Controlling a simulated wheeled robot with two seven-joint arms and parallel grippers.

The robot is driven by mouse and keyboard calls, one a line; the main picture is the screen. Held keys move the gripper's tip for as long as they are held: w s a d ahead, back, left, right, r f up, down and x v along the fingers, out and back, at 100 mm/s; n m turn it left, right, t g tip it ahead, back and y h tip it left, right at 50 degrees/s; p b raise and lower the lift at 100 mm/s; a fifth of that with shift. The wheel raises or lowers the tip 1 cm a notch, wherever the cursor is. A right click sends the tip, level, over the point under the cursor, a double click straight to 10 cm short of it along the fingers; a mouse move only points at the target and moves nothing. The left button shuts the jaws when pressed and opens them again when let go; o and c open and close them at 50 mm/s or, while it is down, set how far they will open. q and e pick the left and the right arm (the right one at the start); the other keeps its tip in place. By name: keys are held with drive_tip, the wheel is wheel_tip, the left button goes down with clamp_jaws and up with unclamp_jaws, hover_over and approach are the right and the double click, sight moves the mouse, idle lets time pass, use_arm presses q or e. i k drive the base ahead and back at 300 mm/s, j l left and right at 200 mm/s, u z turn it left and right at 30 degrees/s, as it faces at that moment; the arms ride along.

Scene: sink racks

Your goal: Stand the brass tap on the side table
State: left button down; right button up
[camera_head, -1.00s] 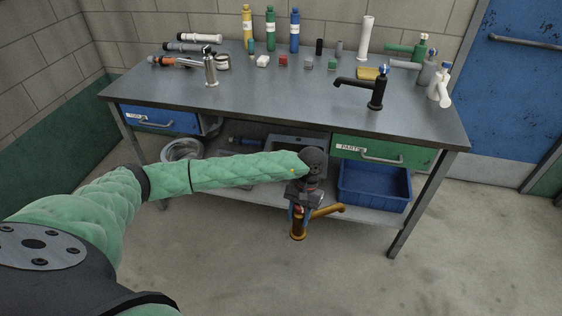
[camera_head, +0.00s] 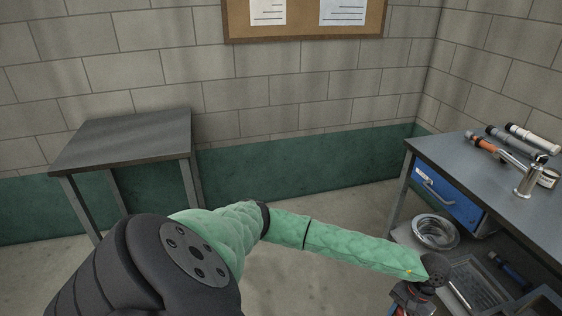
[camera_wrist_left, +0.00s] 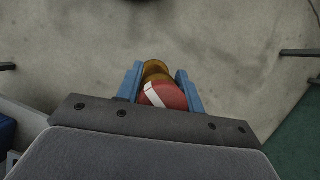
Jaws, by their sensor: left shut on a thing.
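The brass tap (camera_wrist_left: 156,70) is held between the blue fingers of my left gripper (camera_wrist_left: 160,88) in the left wrist view. A red cap with a white stripe shows on its near end. In the head view my left gripper is at the bottom edge, right of centre, and the tap is cut off there. The side table (camera_head: 128,133) stands at the left against the wall, far from the gripper. Its grey top is bare. My right gripper is not in view.
Open floor (camera_head: 335,205) lies between bench and side table. A cork board (camera_head: 305,17) hangs on the wall.

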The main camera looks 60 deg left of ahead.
sight(128, 136)
drive_tip(key=u, duration=0.4)
drive_tip(key=i+j+u, duration=0.1)
drive_tip(key=u, duration=0.35)
drive_tip(key=i+u, duration=0.1)
drive_tip(key=u, duration=0.3)
drive_tip(key=i+u, duration=0.1)
drive_tip(key=u, duration=0.35)
drive_tip(key=i+l+u, duration=0.15)
drive_tip(key=i+u, duration=0.3)
drive_tip(key=i+l+u, duration=0.25)
drive_tip(key=u, duration=0.2)
drive_tip(key=i+l+u, duration=0.25)
drive_tip(key=u, duration=0.2)
drive_tip(key=l, duration=0.1)
